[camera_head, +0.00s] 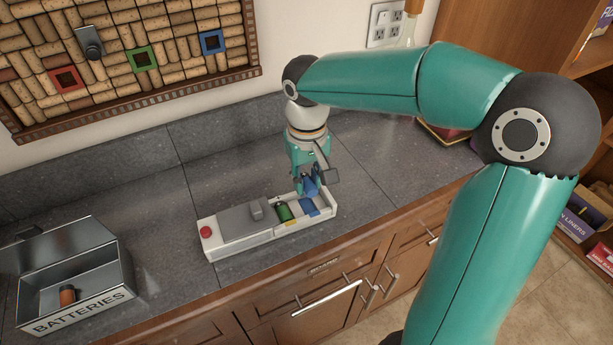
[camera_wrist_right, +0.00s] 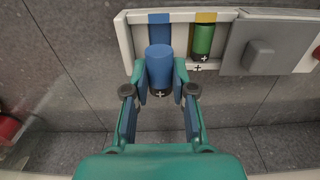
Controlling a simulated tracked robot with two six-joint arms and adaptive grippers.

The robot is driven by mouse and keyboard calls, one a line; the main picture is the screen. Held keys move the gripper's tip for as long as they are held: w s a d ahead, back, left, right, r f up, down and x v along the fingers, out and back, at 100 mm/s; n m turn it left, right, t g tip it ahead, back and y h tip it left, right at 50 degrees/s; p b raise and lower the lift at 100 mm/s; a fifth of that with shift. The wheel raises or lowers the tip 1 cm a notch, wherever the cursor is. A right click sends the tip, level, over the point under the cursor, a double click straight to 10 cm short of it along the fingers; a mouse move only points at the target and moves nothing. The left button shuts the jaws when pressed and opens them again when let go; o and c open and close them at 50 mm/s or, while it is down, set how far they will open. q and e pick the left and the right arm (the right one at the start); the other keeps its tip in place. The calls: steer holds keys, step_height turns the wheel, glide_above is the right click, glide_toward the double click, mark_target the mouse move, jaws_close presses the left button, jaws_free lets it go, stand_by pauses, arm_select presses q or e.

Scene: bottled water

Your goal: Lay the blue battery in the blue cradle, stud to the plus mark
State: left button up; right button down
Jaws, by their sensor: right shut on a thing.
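My right gripper (camera_head: 310,182) is shut on the blue battery (camera_wrist_right: 160,68), which shows between its two fingers in the right wrist view. A plus sign and dark end show at the battery's lower end there, on the gripper side. The battery covers part of the blue cradle (camera_wrist_right: 159,18) in the white battery case (camera_wrist_right: 126,40); whether they touch I cannot tell. The blue cradle also shows in the head view (camera_head: 309,208), just below the gripper. Its plus mark is hidden in the wrist view. My left gripper is not in view.
A green battery (camera_wrist_right: 203,40) lies in the yellow-marked cradle beside the blue one. The case has a grey lid (camera_head: 245,222) and red button (camera_head: 206,232). An open BATTERIES box (camera_head: 82,313) holds an orange-brown battery (camera_head: 68,295). The counter between is clear.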

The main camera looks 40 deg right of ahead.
mark_target(308, 208)
steer(key=shift+f+b, duration=2.25)
steer(key=shift+f, duration=0.65)
steer(key=shift+s+f, duration=0.15)
steer(key=shift+f, duration=0.05)
steer(key=shift+s+a+f, duration=0.1)
steer(key=shift+f, duration=0.05)
steer(key=c, duration=1.2)
jaws_free()
steer(key=shift+c, duration=0.2)
steer(key=o, duration=0.4)
steer(key=shift+f, duration=0.1)
steer(key=shift+c, duration=0.2)
steer(key=shift+w+r, duration=0.2)
steer(key=shift+r, duration=0.5)
step_height(308, 208, up, 11)
steer(key=shift+s+f, duration=0.1)
steer(key=shift+f, duration=0.05)
